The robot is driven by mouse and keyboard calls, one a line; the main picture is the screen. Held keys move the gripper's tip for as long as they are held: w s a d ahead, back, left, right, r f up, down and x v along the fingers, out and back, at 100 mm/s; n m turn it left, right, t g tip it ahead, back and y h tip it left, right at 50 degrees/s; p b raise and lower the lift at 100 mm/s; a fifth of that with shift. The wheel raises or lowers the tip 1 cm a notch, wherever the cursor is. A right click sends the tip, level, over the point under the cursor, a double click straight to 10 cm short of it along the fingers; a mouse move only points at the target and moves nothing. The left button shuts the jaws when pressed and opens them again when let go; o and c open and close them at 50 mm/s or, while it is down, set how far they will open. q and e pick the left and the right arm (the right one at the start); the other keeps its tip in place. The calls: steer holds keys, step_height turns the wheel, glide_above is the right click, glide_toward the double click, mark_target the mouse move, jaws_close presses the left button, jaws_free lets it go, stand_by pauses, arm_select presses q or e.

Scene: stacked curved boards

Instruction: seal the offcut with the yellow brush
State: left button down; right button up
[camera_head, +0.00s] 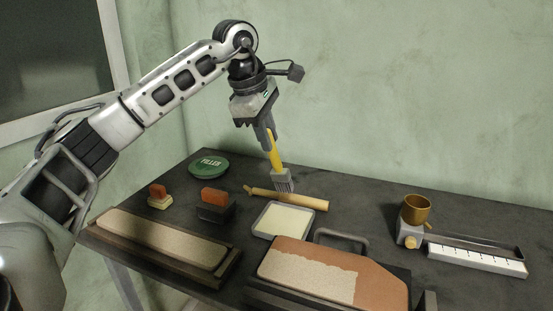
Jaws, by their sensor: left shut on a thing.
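My left gripper (268,137) is shut on the yellow brush (275,155). The brush hangs bristles down, with its grey head above the table, close to a tan wooden rod. A board (330,271) in the front middle has a pale speckled coat on its left part and a bare reddish-brown right part; I cannot tell for certain whether it is the offcut. A shallow tray (284,220) with a pale cream filling lies between the brush and this board. My right gripper is not in view.
A long speckled board (160,240) lies in a dark holder at the front left. Two small orange-topped blocks (214,197) (158,194), a green "FILLER" lid (209,166) and the tan rod (290,199) lie behind. A brass cup (416,208) stands at right by a white ruled strip (478,259).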

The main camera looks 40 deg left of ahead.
arm_select(q)
steer(key=x, duration=0.1)
steer(key=b+x, duration=0.1)
steer(key=x, duration=0.1)
steer(key=shift+s+a+f+b, duration=0.1)
steer(key=shift+s+a+b, duration=0.05)
steer(key=shift+s+b, duration=0.15)
step_height(320, 180, down, 5)
steer(key=b, duration=0.5)
steer(key=shift+f, duration=0.2)
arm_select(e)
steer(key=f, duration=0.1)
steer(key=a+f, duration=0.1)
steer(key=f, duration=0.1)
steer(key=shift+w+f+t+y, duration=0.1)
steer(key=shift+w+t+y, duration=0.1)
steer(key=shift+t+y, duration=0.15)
arm_select(q)
steer(key=shift+f, duration=0.1)
